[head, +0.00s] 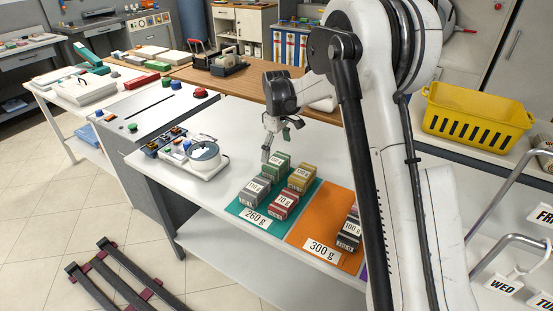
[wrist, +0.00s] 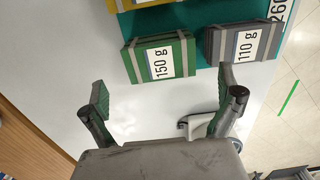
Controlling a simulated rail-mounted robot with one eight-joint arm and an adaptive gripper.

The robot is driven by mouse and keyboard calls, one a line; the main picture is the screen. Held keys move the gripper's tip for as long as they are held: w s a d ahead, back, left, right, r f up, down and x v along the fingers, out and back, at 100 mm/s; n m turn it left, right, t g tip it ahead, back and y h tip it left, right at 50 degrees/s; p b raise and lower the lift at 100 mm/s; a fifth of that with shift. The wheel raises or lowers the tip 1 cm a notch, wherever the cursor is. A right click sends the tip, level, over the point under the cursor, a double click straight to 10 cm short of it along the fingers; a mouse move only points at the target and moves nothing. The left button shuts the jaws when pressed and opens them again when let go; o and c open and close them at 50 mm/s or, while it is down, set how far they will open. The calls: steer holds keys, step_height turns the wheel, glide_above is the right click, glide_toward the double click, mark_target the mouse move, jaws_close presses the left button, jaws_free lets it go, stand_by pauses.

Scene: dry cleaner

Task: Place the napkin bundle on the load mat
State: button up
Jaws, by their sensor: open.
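Several banded bundles with weight labels sit on a teal mat (head: 242,208) tagged 260 g: green (head: 277,165), grey (head: 257,187), red (head: 284,206) and yellow (head: 301,179). I cannot tell which one the task names. In the wrist view the green 150 g bundle (wrist: 160,60) lies just beyond my open fingers, roughly centred between them, and the grey 110 g bundle (wrist: 243,42) lies to its right. My gripper (wrist: 164,90) is open and empty. In the head view my gripper (head: 272,140) is above the table, by the far edge of the green bundle.
An orange mat (head: 318,215) tagged 300 g adjoins the teal one; dark bundles (head: 350,228) on it are partly hidden by my arm. A round-topped device (head: 203,152) stands left on the white table. A yellow basket (head: 475,120) is at right. White table between device and mats is clear.

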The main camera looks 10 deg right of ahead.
mark_target(276, 161)
steer(key=s+r+m+t, duration=0.1)
steer(key=s+r, duration=0.3)
steer(key=r, duration=0.3)
steer(key=s+r+m+t, duration=0.1)
steer(key=s+r, duration=0.4)
steer(key=r, duration=0.3)
steer(key=s+r+m+t, duration=0.15)
steer(key=s+r, duration=0.35)
steer(key=s, duration=0.6)
steer(key=s+f+m+t, duration=0.2)
steer(key=s, duration=0.8)
steer(key=s+f+m+t, duration=0.1)
steer(key=s+f+m, duration=0.1)
steer(key=s, duration=0.8)
steer(key=shift+s+m+t, duration=0.25)
steer(key=shift+m+t, duration=0.1)
steer(key=shift+m, duration=0.3)
